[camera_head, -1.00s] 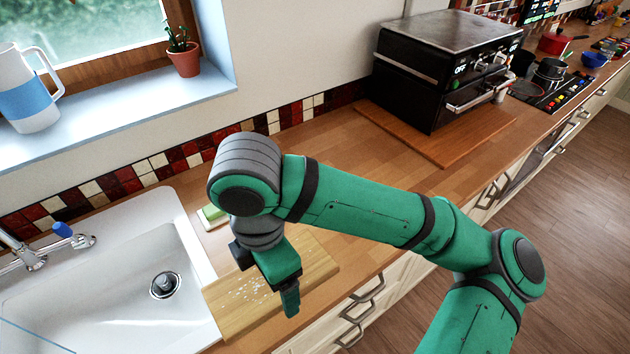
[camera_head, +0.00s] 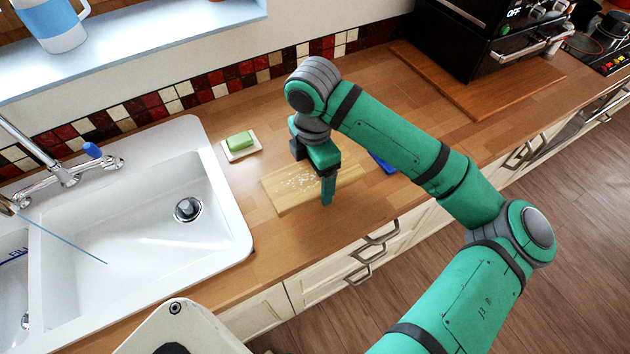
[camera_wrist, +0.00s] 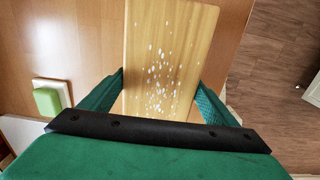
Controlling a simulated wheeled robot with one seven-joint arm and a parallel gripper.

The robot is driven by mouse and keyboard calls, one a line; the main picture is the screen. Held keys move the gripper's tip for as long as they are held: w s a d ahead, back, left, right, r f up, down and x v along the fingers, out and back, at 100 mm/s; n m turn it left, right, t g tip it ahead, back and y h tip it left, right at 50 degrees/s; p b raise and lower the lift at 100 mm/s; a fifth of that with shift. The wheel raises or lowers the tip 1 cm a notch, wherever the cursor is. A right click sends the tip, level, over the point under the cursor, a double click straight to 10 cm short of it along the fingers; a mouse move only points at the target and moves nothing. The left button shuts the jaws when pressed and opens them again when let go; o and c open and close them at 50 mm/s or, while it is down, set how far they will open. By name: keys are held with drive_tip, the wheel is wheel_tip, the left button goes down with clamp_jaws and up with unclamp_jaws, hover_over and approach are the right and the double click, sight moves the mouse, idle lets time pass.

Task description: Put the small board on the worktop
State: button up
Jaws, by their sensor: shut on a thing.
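The small board (camera_head: 285,196) is light wood with white specks. In the head view it lies flat at the worktop's front part, right of the sink. My gripper (camera_head: 327,190) is over it, pointing down, and is shut on it. In the wrist view the board (camera_wrist: 170,30) runs between the two fingers, one at each long edge. Part of the board is hidden behind my gripper. I cannot tell whether it touches the wooden worktop (camera_head: 400,115) or is held just above it.
The white sink (camera_head: 120,220) with its tap is at left. A green soap on a white dish (camera_head: 240,147) lies between sink and board. A blue object (camera_head: 382,163) shows partly behind my arm. A black oven (camera_head: 470,40) stands on a brown board at back right.

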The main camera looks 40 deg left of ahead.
sight(315, 184)
drive_tip(key=shift+w+a+f, duration=0.15)
drive_tip(key=shift+w+f, duration=0.15)
drive_tip(key=shift+f, duration=0.1)
drive_tip(key=shift+w+f, duration=0.15)
drive_tip(key=shift+f, duration=1.5)
drive_tip(key=shift+f, duration=0.15)
drive_tip(key=o, duration=1.3)
wheel_tip(315, 184, up, 12)
drive_tip(key=shift+r, duration=0.2)
drive_tip(key=shift+a, duration=0.1)
